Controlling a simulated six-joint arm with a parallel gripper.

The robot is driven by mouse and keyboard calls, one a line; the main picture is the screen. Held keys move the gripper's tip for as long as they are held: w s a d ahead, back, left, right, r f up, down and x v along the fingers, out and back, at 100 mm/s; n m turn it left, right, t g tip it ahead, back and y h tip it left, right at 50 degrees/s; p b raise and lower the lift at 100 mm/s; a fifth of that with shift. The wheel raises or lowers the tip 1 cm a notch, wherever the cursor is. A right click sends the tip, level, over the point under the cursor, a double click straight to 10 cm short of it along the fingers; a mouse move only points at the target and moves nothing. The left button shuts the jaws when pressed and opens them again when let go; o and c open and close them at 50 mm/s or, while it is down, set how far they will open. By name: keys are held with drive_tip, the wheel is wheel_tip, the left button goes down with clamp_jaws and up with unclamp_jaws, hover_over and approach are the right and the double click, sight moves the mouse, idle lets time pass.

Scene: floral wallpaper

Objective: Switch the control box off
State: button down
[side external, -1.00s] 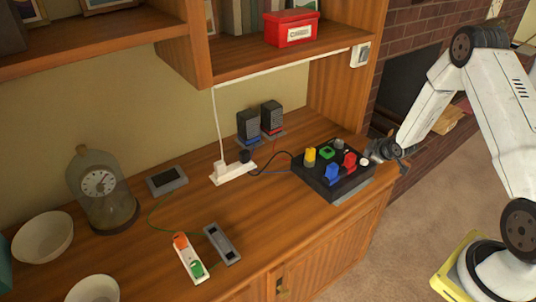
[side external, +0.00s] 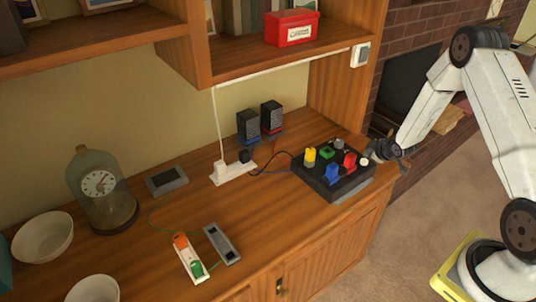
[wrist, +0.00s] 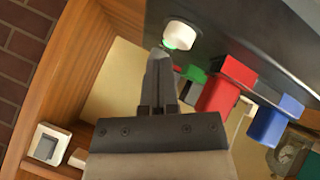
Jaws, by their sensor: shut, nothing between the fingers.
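The black control box (side external: 345,187) sits on the right end of the wooden cabinet top. On it are a yellow knob (side external: 310,155), a green button (side external: 327,152), a blue switch (side external: 333,172), a red switch (side external: 350,160), a grey knob (side external: 339,144) and a white round knob (side external: 364,162). My gripper (side external: 374,154) is beside the box's right edge. In the wrist view, my gripper (wrist: 160,56) is shut, its tips close to the white knob (wrist: 179,36), which has green at its base. I cannot tell whether they touch. The red switch (wrist: 238,72) and blue switch (wrist: 290,106) lie to the right.
A shelf (side external: 280,55) overhangs the back.

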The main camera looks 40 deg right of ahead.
sight(366, 161)
drive_tip(key=shift+f, duration=0.85)
idle(1.2)
drive_tip(key=shift+r, duration=0.85)
drive_tip(key=shift+r, duration=0.1)
drive_tip(key=shift+r, duration=2.45)
